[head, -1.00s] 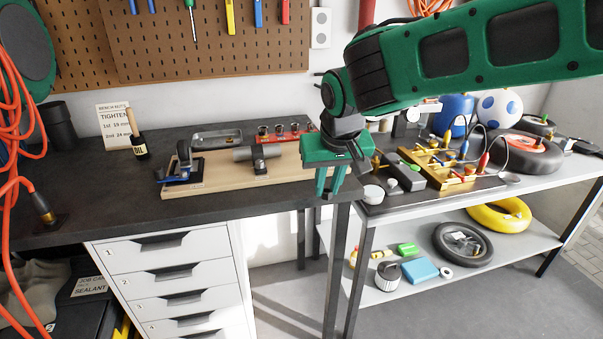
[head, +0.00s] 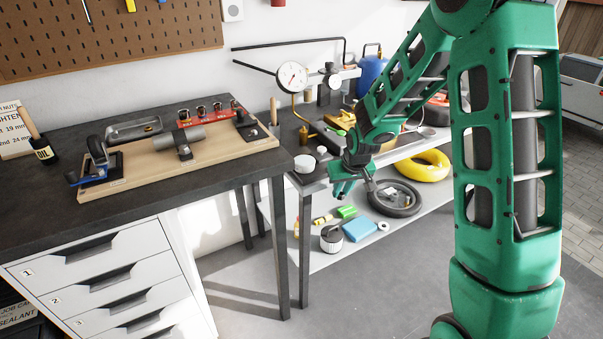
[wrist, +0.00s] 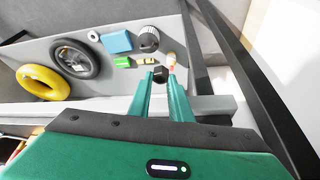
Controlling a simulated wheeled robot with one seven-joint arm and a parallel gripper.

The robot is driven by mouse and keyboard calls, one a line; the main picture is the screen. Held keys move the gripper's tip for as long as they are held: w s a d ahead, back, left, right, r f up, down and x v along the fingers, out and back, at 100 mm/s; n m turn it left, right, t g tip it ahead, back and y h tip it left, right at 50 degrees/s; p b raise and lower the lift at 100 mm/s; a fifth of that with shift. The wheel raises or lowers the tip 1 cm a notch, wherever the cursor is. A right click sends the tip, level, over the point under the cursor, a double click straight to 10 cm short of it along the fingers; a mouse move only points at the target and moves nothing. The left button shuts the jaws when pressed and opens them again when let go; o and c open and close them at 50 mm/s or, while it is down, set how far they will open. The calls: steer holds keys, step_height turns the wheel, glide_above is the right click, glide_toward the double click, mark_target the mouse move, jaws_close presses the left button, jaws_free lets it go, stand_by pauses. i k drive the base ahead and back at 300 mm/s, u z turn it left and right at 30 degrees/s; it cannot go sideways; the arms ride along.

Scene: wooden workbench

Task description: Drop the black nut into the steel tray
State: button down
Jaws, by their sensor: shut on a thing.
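The black nut (wrist: 159,75) shows in the wrist view between the tips of my green fingers. My gripper (wrist: 163,80) is shut on it. In the head view my gripper (head: 343,188) hangs at the front edge of the grey shelf unit, right of the dark bench, pointing down; the nut cannot be made out there. The steel tray (head: 133,130) is a shallow grey metal dish at the back of the dark bench, behind the wooden board, well to the left of my gripper. The wrist view does not show the tray.
The wooden board (head: 135,176) carries a blue-handled clamp and a grey cylinder. A red socket rack (head: 205,115) stands right of the tray. A dial gauge (head: 291,77) rises behind. The lower shelf (head: 325,255) holds a tyre and several small items. A gap separates bench and shelf unit.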

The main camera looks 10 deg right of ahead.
mark_target(135, 131)
steer(key=u, duration=0.05)
steer(key=k, duration=1)
steer(key=u, duration=0.5)
steer(key=i, duration=0.7)
